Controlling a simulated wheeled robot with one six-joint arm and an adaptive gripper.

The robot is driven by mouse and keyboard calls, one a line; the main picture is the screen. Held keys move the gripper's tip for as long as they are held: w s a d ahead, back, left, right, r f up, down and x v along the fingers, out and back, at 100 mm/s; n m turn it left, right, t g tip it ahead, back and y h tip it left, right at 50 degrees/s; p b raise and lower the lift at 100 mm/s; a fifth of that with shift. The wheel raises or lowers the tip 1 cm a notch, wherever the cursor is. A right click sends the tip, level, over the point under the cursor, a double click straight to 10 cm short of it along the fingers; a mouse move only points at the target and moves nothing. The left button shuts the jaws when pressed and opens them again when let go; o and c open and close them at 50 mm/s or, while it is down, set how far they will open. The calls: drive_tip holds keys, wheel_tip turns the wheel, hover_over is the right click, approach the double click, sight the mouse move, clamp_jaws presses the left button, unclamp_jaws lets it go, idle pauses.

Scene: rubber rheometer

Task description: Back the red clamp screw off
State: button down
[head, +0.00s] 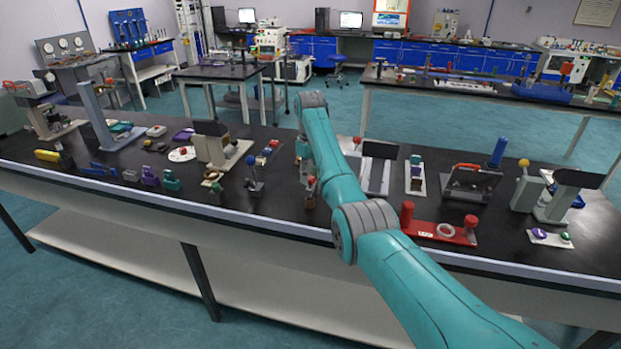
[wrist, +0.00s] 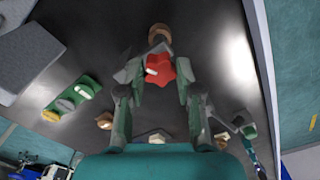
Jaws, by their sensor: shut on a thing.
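The red clamp screw (wrist: 158,70) shows in the wrist view as a star-shaped red knob with a pale mark on its face. It sits between the two fingertips of my gripper (wrist: 159,74), which is shut on it with one finger on each side. A tan round part (wrist: 159,33) lies just beyond the knob. In the head view my gripper (head: 307,172) points down at the bench, behind the front edge, and a small brown-and-red piece shows just under it. The screw's shaft and thread are hidden.
The dark bench (head: 225,203) carries many small fixtures. A post with a blue-grey ball (head: 251,161) stands left of my gripper, and a grey stand (head: 376,168) stands right. A red base with two posts (head: 440,232) is farther right. In the wrist view a green piece (wrist: 72,98) lies at left.

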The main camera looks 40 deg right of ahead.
drive_tip(key=n, duration=0.3)
drive_tip(key=shift+n, duration=0.4)
drive_tip(key=shift+n, duration=2.3)
drive_tip(key=shift+f, duration=0.1)
drive_tip(key=n, duration=0.4)
drive_tip(key=shift+n, duration=0.3)
drive_tip(key=c, duration=0.9)
unclamp_jaws()
